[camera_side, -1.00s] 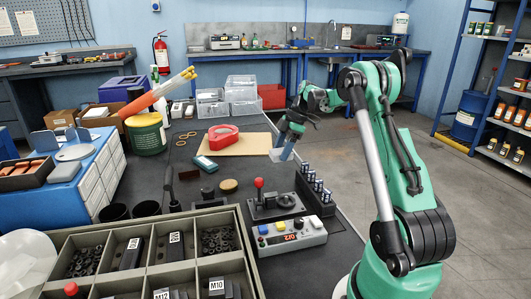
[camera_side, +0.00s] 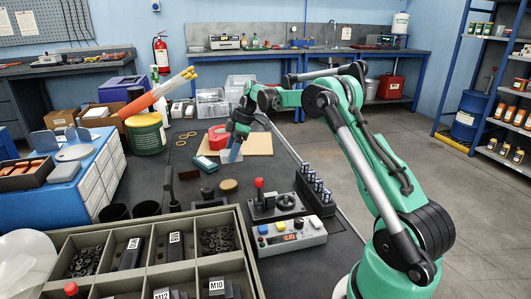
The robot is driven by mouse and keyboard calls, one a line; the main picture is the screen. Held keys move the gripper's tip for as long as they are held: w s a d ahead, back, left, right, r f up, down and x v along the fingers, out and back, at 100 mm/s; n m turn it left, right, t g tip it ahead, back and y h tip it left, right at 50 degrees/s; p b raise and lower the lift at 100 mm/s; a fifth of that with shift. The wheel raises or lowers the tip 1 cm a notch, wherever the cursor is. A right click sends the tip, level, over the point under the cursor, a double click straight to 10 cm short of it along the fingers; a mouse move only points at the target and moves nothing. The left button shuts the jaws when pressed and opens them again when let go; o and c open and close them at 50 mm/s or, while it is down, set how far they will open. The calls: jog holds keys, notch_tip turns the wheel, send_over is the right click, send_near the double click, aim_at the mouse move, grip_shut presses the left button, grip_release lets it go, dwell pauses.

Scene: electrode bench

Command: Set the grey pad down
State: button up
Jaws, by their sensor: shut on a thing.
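The pad is over or beside the left part of a light wooden board (camera_side: 258,145). I cannot tell whether it touches the surface below.
A red tool (camera_side: 217,138) is just behind my gripper, and a teal box (camera_side: 205,163) lies close to its left. A joystick box (camera_side: 276,206) and a black rack of cylinders (camera_side: 316,194) stand nearer. Clear plastic bins (camera_side: 211,104) are behind.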

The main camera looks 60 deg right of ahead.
jog(key=w+a+f, duration=0.1)
jog(key=a, duration=0.1)
jog(key=w+a+f, duration=0.1)
jog(key=w+a, duration=0.1)
jog(key=w+a+f, duration=0.2)
jog(key=shift+a, duration=0.15)
jog(key=shift+f, duration=2)
jog(key=shift+f, duration=0.1)
jog(key=o, duration=1.2)
jog(key=shift+o, duration=0.2)
